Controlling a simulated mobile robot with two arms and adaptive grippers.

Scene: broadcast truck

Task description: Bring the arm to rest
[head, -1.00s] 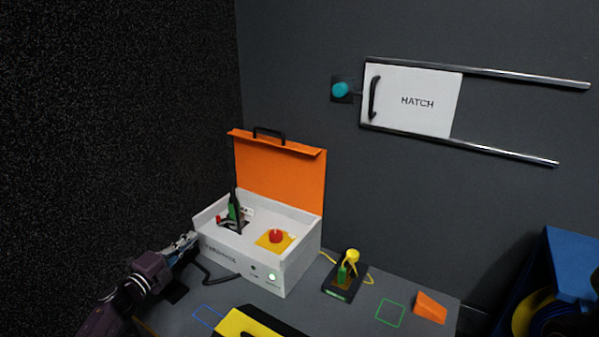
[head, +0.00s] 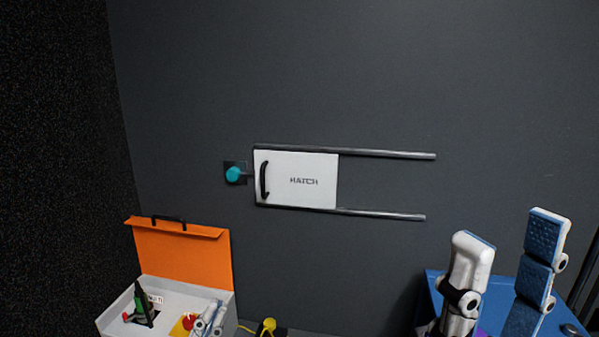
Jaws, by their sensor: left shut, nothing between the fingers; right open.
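My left gripper (head: 208,319) is at the bottom left of the head view, shut and empty. Its fingers show in front of the white box (head: 165,287), beside the red button (head: 188,321), and partly cover that area. I cannot tell whether they touch the box. My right gripper (head: 507,238) is at the lower right, fingers pointing up and spread wide, with nothing between them. It is in front of the wall and a blue object (head: 433,283). Both arms are mostly out of frame below.
The box's orange lid (head: 182,255) stands open. On the dark wall, a white hatch panel (head: 318,182) sits between two rails, with a teal knob (head: 233,174) at its left. A yellow knob (head: 268,326) shows at the bottom edge.

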